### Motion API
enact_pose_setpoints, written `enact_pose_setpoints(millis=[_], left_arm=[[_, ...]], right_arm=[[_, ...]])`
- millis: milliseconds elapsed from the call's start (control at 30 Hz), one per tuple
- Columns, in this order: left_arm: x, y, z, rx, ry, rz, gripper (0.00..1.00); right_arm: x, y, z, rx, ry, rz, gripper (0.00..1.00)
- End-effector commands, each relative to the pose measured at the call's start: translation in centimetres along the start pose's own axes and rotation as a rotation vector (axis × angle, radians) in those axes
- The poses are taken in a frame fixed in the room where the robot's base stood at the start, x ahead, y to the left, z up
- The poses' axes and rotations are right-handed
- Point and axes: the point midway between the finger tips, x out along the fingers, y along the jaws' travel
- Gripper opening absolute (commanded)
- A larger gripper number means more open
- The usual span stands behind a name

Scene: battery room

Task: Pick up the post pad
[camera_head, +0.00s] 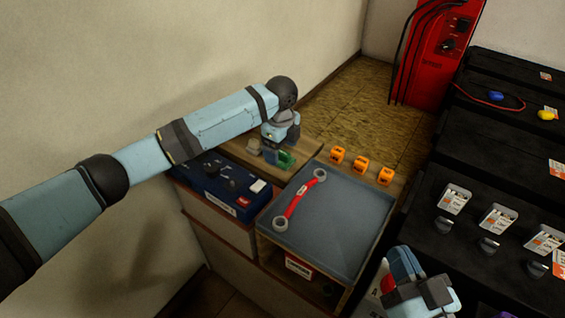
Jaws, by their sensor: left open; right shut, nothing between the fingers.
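My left gripper (272,148) points down over the wooden board (310,149) behind the blue case. It is open. A small green block (287,160) and a small beige-grey block (254,147) sit right by its fingertips. I cannot tell which of these is the post pad, or whether the fingers touch either. The gripper partly hides this spot. My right gripper (420,290) is low at the right, in front of the black batteries, shut and empty.
A grey tray top (340,228) holds a red wrench (299,203). Several orange clips (359,164) stand on the board behind it. The blue case (215,188) is at the left. Black batteries (485,195) fill the right. A red charger (436,50) stands at the back.

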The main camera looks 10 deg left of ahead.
Motion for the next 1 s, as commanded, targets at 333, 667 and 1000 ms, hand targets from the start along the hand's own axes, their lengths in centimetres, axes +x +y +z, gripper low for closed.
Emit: enact_pose_setpoints(millis=[333, 667, 1000], left_arm=[[2.2, 0.0, 0.0, 0.0, -0.001, -0.001, 0.81], [2.2, 0.0, 0.0, 0.0, 0.0, -0.001, 0.28], [1.4, 0.0, 0.0, 0.0, 0.0, -0.002, 0.27]], right_arm=[[0.1, -0.8, -1.4, 0.014, 0.079, -0.031, 0.0], [0.1, -0.8, -1.4, 0.013, 0.078, -0.03, 0.0], [0.2, -0.7, -1.6, 0.01, 0.072, -0.028, 0.0]])
